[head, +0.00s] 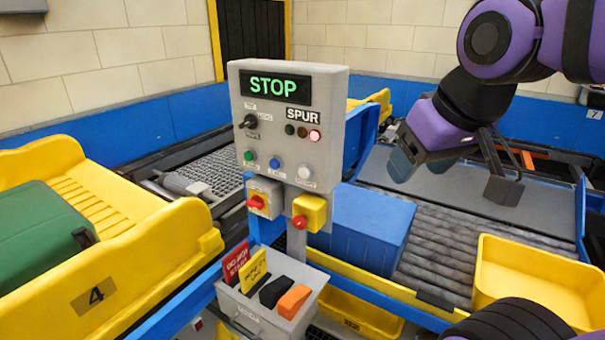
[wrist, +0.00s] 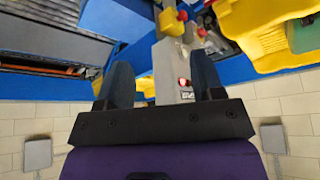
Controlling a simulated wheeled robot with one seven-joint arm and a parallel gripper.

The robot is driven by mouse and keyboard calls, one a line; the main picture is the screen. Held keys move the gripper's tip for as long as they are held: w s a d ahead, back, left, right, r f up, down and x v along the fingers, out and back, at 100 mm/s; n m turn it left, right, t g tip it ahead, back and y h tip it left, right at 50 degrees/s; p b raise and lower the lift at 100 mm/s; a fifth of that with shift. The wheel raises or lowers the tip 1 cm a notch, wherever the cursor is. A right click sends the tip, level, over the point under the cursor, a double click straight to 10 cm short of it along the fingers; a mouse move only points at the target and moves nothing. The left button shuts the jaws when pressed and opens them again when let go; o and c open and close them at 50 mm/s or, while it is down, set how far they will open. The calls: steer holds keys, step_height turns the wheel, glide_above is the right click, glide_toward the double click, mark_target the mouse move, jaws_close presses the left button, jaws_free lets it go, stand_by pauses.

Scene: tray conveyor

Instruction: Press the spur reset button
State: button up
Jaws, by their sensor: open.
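A grey control panel (head: 318,130) stands on a post in the middle of the head view. Its display (head: 275,88) reads STOP in green. Below the SPUR label (head: 302,115), the red lamp (head: 315,135) is lit and the lamps beside it look dark. Green (head: 249,156), blue (head: 275,162) and white (head: 304,172) buttons sit in a row lower down; their small labels are too blurred to read. My gripper (head: 449,178) is open and empty, right of the panel and apart from it. In the wrist view the panel (wrist: 167,68) shows between my fingers (wrist: 163,85).
Under the panel are a red-knobbed grey switch box (head: 260,188) and a yellow one (head: 318,212). A grey holder (head: 253,312) with tags stands below. A blue tote (head: 365,225) and yellow tray (head: 535,290) are on the right rollers; a green case (head: 40,245) is at left.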

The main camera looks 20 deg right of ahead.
jaws_close()
stand_by(1.5)
